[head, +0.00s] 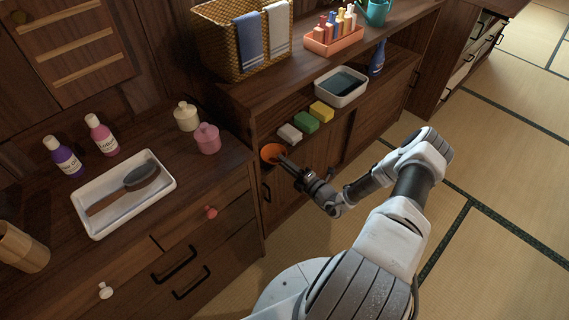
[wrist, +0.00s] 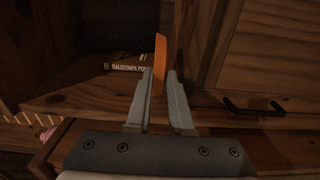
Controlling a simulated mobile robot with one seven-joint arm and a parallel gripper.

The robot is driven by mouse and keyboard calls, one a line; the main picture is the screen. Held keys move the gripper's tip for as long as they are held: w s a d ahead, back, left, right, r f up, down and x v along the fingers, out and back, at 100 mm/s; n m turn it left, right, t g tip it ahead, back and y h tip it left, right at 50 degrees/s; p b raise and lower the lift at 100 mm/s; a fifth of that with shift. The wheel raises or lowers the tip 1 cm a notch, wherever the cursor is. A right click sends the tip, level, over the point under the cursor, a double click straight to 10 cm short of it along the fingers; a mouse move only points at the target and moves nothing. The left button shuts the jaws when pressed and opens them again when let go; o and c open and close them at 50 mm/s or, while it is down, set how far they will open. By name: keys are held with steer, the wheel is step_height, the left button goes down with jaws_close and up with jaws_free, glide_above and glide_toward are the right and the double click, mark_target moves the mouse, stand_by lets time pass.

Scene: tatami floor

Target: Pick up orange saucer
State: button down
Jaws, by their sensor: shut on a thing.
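The orange saucer (head: 272,152) shows in the head view at the left end of the open shelf of the long cabinet. In the wrist view the saucer (wrist: 159,56) is seen edge-on, standing upright as a thin orange strip between the fingers. My gripper (head: 284,160) reaches it from the right in the head view. In the wrist view my gripper (wrist: 160,84) is shut on the saucer's edge.
A book (wrist: 128,63) lies in the shelf behind the saucer. White, green (head: 306,121) and yellow blocks sit right of it in the head view. The left cabinet (head: 225,172) stands close by. The tatami floor is clear at right.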

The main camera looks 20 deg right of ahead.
steer(key=s+d+r+p, duration=0.2)
steer(key=s, duration=0.4)
steer(key=s+d+r+p, duration=0.2)
steer(key=s+r+p, duration=0.1)
steer(key=s, duration=0.4)
steer(key=shift+d, duration=0.35)
steer(key=shift+s, duration=0.2)
